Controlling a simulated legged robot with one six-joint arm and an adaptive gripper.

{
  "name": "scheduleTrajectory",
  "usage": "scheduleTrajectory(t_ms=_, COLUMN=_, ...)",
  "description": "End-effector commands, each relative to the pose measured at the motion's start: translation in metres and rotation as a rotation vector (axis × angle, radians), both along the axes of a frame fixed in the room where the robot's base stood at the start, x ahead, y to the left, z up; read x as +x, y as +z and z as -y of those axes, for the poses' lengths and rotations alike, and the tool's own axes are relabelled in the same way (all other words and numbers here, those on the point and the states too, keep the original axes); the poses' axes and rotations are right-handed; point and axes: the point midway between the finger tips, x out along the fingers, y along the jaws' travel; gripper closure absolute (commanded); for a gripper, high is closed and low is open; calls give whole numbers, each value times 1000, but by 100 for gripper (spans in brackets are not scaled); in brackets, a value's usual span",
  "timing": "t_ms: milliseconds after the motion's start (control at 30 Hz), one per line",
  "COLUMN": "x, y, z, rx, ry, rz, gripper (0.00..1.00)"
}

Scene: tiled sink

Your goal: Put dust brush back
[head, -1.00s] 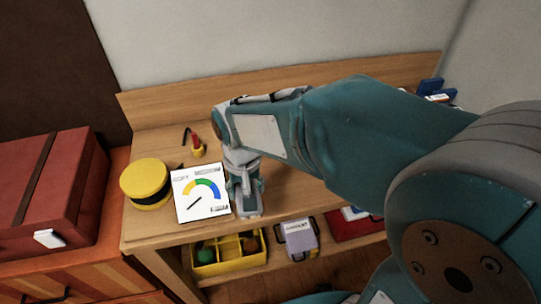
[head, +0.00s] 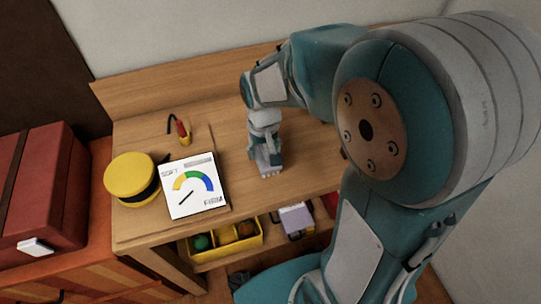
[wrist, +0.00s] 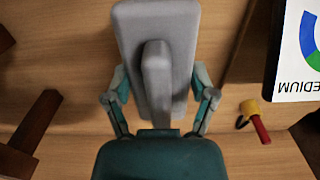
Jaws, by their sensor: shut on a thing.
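My gripper (head: 266,158) hangs over the middle of the wooden bench, to the right of the gauge card. In the wrist view its two finger linkages (wrist: 160,100) flank a grey rounded block with a raised ridge, which I take for the dust brush (wrist: 127,35). The gripper is shut on it, and the block reaches forward past the fingers. The fingertips and the underside of the block are hidden. I cannot tell whether it touches the bench top (head: 225,120).
A gauge card (head: 193,187) and a yellow round tin (head: 130,180) stand left of my gripper. A yellow bin (head: 222,245) sits on the lower shelf. The bench behind my gripper is clear.

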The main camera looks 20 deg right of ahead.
Motion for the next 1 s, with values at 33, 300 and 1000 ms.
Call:
scheduleTrajectory(t_ms=33, x=5, y=-10, z=7, rx=0, ry=-4, rz=-4, gripper=72)
scheduleTrajectory(t_ms=300, x=18, y=-34, z=22, rx=0, ry=-2, rz=0, gripper=72)
scheduleTrajectory(t_ms=1000, x=19, y=-68, z=24, rx=0, ry=0, rz=1, gripper=0)
